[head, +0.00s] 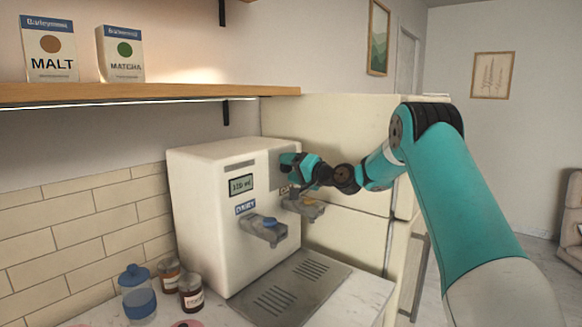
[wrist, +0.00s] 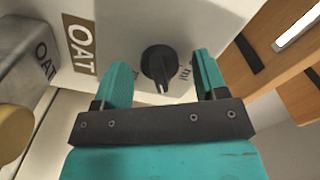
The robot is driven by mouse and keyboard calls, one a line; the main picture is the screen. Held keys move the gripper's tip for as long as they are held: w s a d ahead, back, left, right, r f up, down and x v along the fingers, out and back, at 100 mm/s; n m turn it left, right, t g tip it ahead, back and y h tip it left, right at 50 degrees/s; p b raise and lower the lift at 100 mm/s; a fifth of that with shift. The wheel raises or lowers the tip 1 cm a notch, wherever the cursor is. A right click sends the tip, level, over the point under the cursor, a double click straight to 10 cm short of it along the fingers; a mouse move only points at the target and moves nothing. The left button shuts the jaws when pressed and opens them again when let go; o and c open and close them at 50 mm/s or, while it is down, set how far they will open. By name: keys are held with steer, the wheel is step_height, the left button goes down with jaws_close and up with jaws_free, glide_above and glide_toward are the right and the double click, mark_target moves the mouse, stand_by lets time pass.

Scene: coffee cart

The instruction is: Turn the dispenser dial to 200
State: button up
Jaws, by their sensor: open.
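The white dispenser (head: 215,215) stands on the counter with a small display (head: 241,185) whose number is too small to read surely; it ends in "ml". Its black dial (wrist: 158,66) shows in the wrist view, beside the brown OAT label (wrist: 80,43). The dial's ridge points toward the bottom of that picture, and the scale marks around it are partly hidden. My gripper (wrist: 161,72) is open, with one teal finger on each side of the dial and gaps visible. In the head view my gripper (head: 291,163) is at the dispenser's front and hides the dial.
Jars (head: 138,298) stand at left. A wooden shelf (head: 150,93) with MALT and MATCHA boxes hangs above. A cream fridge (head: 340,130) stands behind.

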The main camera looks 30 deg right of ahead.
steer(key=c, duration=0.9)
steer(key=shift+m, duration=0.3)
steer(key=m+p, duration=0.3)
steer(key=m, duration=0.2)
steer(key=m+p, duration=0.2)
steer(key=m, duration=0.2)
steer(key=shift+m+p, duration=0.75)
steer(key=shift+m, duration=0.45)
steer(key=shift+f, duration=0.1)
